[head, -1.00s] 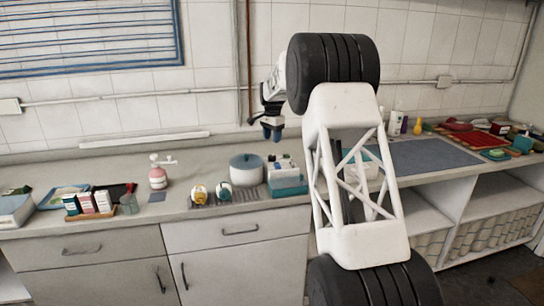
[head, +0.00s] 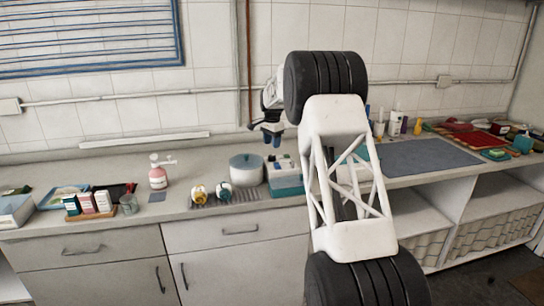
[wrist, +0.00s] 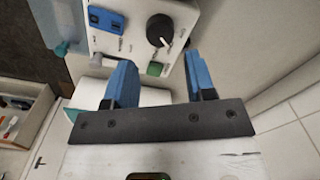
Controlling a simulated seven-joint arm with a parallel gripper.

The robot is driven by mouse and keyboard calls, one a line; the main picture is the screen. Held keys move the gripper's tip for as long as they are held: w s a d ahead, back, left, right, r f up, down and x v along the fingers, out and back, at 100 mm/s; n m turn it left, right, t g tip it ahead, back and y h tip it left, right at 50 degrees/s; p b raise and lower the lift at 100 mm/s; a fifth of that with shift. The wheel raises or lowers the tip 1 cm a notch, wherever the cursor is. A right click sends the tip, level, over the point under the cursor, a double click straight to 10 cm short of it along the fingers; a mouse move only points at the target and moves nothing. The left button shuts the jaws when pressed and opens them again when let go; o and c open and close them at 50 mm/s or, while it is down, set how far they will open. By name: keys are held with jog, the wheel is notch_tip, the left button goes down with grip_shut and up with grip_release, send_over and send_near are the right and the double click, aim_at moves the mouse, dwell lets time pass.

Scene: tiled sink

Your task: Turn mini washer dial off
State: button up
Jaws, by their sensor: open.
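In the wrist view, a white control panel (wrist: 133,42) carries a black round dial (wrist: 159,30) with a pale pointer, a blue switch (wrist: 106,20) and a green button (wrist: 154,69). My gripper (wrist: 160,62) is open and empty, its two blue fingers apart. In the picture the dial lies beyond the fingertips, between their lines; I cannot tell the exact gap. In the head view, my gripper (head: 272,134) hangs above the counter, over a white-and-teal unit (head: 286,184) that appears to be the mini washer. My arm stands close to its right side, and its dial is too small to make out.
A lidded grey pot (head: 246,171) stands just left of the unit. Two small rolls (head: 211,192), a pink pump bottle (head: 158,173) and several small boxes (head: 87,203) are further left. A tiled wall (head: 215,85) is behind. A grey mat (head: 428,157) lies right.

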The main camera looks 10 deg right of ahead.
aim_at(272, 156)
jog(key=shift+f, duration=3.35)
jog(key=shift+c, duration=0.3)
jog(key=c, duration=0.6)
jog(key=shift+n, duration=0.5)
jog(key=n, duration=0.2)
jog(key=shift+r+n, duration=0.1)
jog(key=shift+n, duration=2.5)
